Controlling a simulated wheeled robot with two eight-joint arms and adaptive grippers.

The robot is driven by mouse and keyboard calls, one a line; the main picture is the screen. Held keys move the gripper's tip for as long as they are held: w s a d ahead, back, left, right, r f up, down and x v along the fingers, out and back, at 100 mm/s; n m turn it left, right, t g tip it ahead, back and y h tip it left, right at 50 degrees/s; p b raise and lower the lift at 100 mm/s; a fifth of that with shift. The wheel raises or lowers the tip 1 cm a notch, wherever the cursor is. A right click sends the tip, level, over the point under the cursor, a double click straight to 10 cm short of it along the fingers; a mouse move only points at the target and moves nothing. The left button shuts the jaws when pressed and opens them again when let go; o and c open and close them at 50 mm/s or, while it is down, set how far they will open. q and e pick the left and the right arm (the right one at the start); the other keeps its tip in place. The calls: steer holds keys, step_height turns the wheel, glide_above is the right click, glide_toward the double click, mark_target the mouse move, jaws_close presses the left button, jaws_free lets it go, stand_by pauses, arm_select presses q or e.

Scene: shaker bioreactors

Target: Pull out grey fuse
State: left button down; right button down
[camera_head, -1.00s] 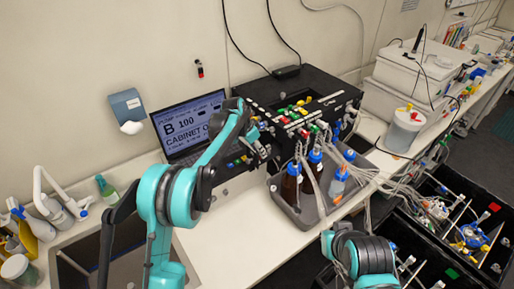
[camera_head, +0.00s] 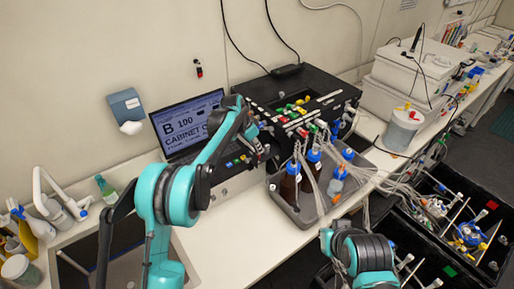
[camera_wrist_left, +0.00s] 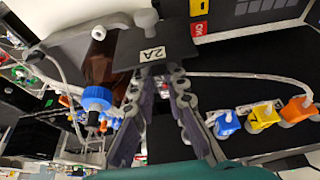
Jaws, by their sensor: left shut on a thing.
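The grey fuse (camera_wrist_left: 180,52) is a dark grey block with a white "2A" label, at the top centre of the left wrist view. My left gripper (camera_wrist_left: 164,72) has its fingertips closed together on the fuse's near edge. In the head view my left gripper (camera_head: 258,150) is at the front left of the black unit (camera_head: 318,92), and the fuse is too small to make out there. Whether the fuse is still seated in its socket cannot be told. Only links of my right arm show at the lower right; its gripper is out of view.
Brown bottles with blue caps (camera_head: 291,183) stand in a grey tray (camera_head: 311,217) right of my left gripper, with tubes around them. A laptop (camera_head: 187,125) stands behind the arm. Blue, yellow and orange connectors (camera_wrist_left: 263,116) sit at the right of the wrist view.

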arm_select(q)
steer(key=shift+r, duration=0.2)
steer(key=shift+r, duration=0.4)
steer(key=shift+r+p, duration=0.15)
steer(key=shift+p, duration=0.2)
steer(key=shift+r, duration=0.35)
steer(key=shift+r, duration=0.1)
steer(key=shift+r+p, duration=1.1)
steer(key=shift+r, duration=0.3)
steer(key=shift+r, duration=0.1)
